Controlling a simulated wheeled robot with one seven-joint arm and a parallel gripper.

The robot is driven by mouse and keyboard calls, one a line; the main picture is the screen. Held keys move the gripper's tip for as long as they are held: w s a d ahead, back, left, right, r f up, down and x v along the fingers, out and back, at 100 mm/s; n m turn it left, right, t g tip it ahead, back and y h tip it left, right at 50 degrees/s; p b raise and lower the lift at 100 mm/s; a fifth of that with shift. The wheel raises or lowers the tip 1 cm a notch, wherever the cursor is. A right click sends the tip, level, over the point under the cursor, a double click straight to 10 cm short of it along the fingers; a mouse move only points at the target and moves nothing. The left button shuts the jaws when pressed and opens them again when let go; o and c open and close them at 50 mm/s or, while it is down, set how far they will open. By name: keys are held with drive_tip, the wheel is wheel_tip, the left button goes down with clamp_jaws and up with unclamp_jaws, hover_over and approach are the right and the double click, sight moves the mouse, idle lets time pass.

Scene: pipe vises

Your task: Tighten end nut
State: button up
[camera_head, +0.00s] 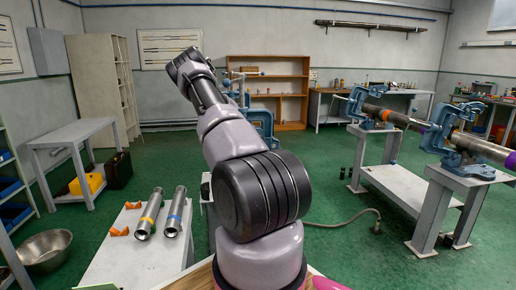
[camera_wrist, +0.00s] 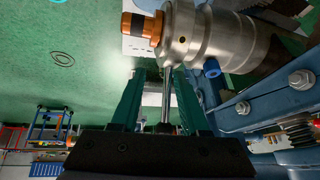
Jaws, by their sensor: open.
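In the wrist view my gripper (camera_wrist: 158,92) is open, with a green finger on each side of a thin metal rod (camera_wrist: 167,95). The rod runs from a silver pipe fitting (camera_wrist: 208,38) down between the fingers and ends in a dark tip near the gripper body. I cannot tell whether either finger touches it. An orange-brown threaded end piece (camera_wrist: 141,26), which may be the end nut, sticks out to the left of the fitting. A blue knob (camera_wrist: 211,68) sits under the fitting. In the head view my arm reaches forward, and its far end hides the work.
A blue vise (camera_wrist: 262,100) is close on the right in the wrist view. In the head view, two blue vises (camera_head: 372,107) (camera_head: 463,141) holding pipes stand on the right. A table (camera_head: 138,262) with two pipes is at the lower left.

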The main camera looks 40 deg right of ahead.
drive_tip(key=w+a, duration=0.1)
drive_tip(key=a, duration=0.6)
drive_tip(key=shift+w, duration=0.15)
